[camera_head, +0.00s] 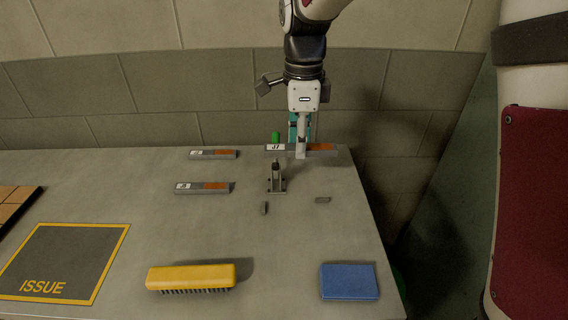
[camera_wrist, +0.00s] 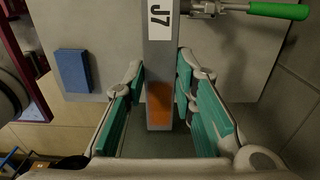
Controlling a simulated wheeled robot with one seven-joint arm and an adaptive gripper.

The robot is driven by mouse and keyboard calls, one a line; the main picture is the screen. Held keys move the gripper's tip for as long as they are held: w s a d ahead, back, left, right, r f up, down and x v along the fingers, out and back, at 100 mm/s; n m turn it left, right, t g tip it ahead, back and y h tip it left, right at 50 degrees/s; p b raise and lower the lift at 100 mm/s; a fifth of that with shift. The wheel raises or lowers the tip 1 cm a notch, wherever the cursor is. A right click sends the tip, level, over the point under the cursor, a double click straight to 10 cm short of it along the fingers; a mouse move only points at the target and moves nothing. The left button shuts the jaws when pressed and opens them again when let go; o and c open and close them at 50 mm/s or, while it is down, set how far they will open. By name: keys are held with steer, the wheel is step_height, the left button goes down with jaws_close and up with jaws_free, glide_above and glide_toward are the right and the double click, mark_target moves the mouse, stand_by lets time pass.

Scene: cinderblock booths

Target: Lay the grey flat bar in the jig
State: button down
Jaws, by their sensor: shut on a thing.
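My gripper (camera_head: 300,148) is shut on a grey flat bar (camera_head: 272,148) with a white "J7" label and an orange-brown patch. In the wrist view, the bar (camera_wrist: 160,55) runs lengthwise between the teal-padded fingers of my gripper (camera_wrist: 160,75), label beyond the fingertips and patch nearer the palm. In the head view the bar lies crosswise near the table's back edge; its height is hard to tell. The jig has a toggle clamp (camera_head: 277,184) with a green handle (camera_wrist: 278,11) and small grey stops (camera_head: 264,208) (camera_head: 322,200) in front. The clamp is just beside the bar in the wrist view.
Two similar labelled bars (camera_head: 202,188) (camera_head: 213,154) lie on the table to the left. A yellow brush (camera_head: 190,277) and a blue block (camera_head: 349,282) lie in front. A yellow-framed "ISSUE" area (camera_head: 65,257) is at left, empty. A cinderblock wall (camera_head: 150,85) stands behind the table.

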mark_target(297, 208)
step_height(297, 208, down, 17)
steer(key=shift+f+b, duration=0.15)
steer(key=shift+b, duration=0.55)
steer(key=shift+f, duration=0.15)
steer(key=c, duration=1.3)
jaws_free()
step_height(297, 208, up, 12)
steer(key=p, duration=0.1)
steer(key=s+d+r+n+y, duration=0.1)
steer(key=s+d+r+n, duration=0.3)
steer(key=s+d+r, duration=0.15)
steer(key=s+d+r+n+t, duration=0.1)
steer(key=s+d+n, duration=0.2)
steer(key=s, duration=0.3)
steer(key=s+d+r+n+t, duration=0.1)
steer(key=s+d+r+n, duration=0.1)
steer(key=s+n, duration=0.4)
steer(key=s+d+r+n+t+h, duration=0.1)
steer(key=s+d+n, duration=0.3)
steer(key=s, duration=0.4)
steer(key=shift+d+r+n+t, duration=0.3)
steer(key=shift+n+t, duration=0.2)
steer(key=shift+t, duration=0.1)
